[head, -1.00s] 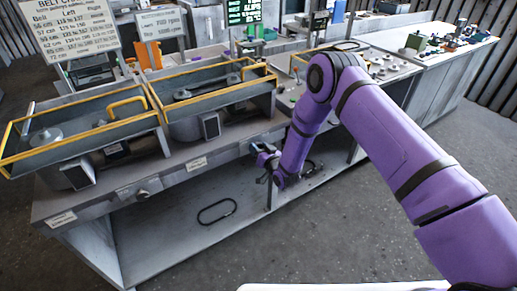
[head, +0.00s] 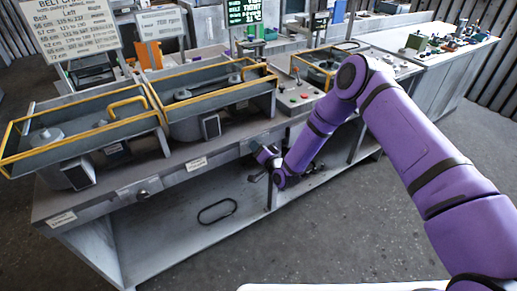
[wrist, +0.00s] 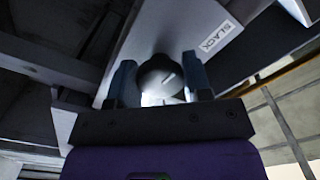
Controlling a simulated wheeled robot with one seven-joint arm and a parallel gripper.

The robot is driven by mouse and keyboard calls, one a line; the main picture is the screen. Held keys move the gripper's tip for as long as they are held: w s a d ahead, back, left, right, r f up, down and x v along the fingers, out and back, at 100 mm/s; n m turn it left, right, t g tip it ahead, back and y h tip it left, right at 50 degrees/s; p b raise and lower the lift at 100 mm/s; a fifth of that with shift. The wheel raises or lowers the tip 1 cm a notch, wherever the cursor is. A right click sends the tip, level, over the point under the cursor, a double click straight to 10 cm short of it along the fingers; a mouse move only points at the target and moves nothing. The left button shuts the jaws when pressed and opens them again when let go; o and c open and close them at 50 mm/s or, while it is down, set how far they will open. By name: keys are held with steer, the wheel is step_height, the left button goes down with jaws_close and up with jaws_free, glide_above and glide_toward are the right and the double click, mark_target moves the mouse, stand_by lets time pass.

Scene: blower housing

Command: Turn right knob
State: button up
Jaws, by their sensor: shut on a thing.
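The right knob (wrist: 160,78) is dark and round with a pale line on its face. It sits on the bench's front edge beside a "SLACK" label (wrist: 216,37). My gripper (wrist: 160,70) has one finger on each side of the knob and is shut on it. In the head view my gripper (head: 257,149) is at the bench front, right of the middle, and mostly covers this knob. The left knob (head: 143,193) is on the same front face, farther left, with nothing touching it.
Two yellow-railed belt housings (head: 85,140) (head: 210,95) stand on the bench. A control panel with buttons (head: 300,96) is behind my forearm. A black belt loop (head: 217,210) lies on the lower shelf. The floor in front is clear.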

steer(key=o, duration=0.9)
steer(key=shift+s+d, duration=0.1)
steer(key=v, duration=1)
steer(key=shift+s+d, duration=0.25)
steer(key=shift+w, duration=0.1)
